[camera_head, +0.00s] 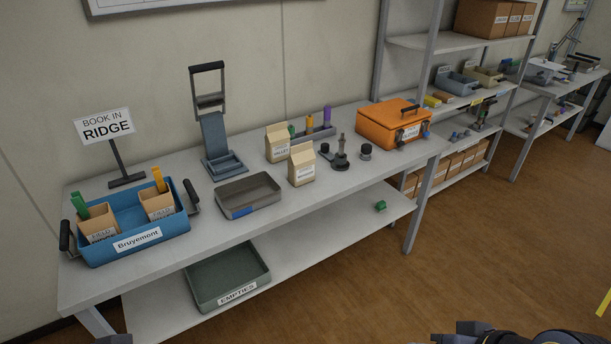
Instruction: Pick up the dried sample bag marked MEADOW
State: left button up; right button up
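Two closed tan paper bags stand upright on the bench. The nearer bag (301,164) has a small label that may read MEADOW, but it is too small to be sure. The farther bag (278,143), just behind and left of it, has a label that seems to end in LLEY. A dark part of my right arm shows at the bottom right edge, well away from the bags; its fingers cannot be made out. Only a small dark piece, probably of my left arm, shows at the bottom left edge. Neither gripper is near the bags.
A grey tray (247,209) lies left of the bags. A blue Bruyemont crate (183,222) with two open bags stands under the BOOK IN RIDGE sign (104,126). A weight-like dark piece (341,161) and an orange case (392,121) stand right. The EMPTIES tray (262,286) sits below.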

aim_at(300, 159)
jog(key=i+l, duration=0.2)
jog(key=i, duration=0.2)
jog(key=i+l, duration=0.2)
jog(key=i, duration=0.15)
jog(key=i+l, duration=0.15)
jog(key=i, duration=0.25)
jog(key=i+u, duration=0.1)
jog(key=u, duration=0.4)
jog(key=l+u, duration=0.15)
jog(key=u, duration=0.3)
jog(key=i+l+u, duration=0.1)
jog(key=u, duration=0.4)
